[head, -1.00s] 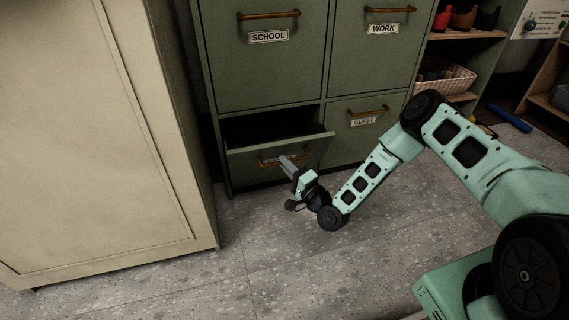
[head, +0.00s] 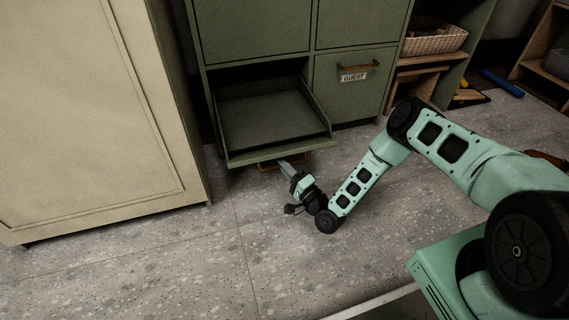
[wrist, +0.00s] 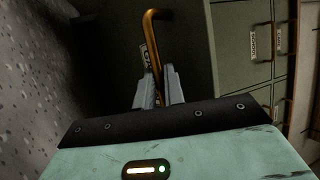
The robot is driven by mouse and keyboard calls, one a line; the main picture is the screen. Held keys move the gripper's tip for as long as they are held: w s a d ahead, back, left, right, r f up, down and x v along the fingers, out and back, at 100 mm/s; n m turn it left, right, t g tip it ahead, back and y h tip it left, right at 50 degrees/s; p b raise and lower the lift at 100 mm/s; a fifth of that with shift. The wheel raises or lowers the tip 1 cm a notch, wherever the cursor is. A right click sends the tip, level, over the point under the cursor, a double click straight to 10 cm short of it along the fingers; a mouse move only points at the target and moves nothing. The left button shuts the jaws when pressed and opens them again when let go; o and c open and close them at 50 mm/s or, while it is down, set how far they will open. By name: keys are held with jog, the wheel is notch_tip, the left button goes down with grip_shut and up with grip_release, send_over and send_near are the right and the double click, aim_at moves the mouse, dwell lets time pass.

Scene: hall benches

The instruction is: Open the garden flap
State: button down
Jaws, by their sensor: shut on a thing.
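The garden flap (head: 245,155) is the bottom-left front of the green cabinet and stands wide open, tipped outward and low, with its dark inside showing. Its brass handle (head: 262,167) shows below the front edge. My gripper (head: 286,166) is at the right part of this handle. In the wrist view my gripper (wrist: 158,84) is shut on the brass handle (wrist: 151,28), with the fingers on either side of it. A label (wrist: 146,62) beside the handle reads "GA", the rest hidden behind the fingers.
The guest flap (head: 347,90) to the right is closed. A beige cupboard (head: 90,110) stands close on the left. Shelves with a wicker basket (head: 434,38) are at the back right. The speckled floor (head: 190,265) in front is clear.

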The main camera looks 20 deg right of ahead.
jog(key=shift+w+d+f+h, duration=0.15)
jog(key=shift+w+f+h, duration=0.05)
jog(key=shift+h, duration=0.1)
jog(key=c, duration=1.5)
grip_release()
jog(key=shift+s, duration=0.1)
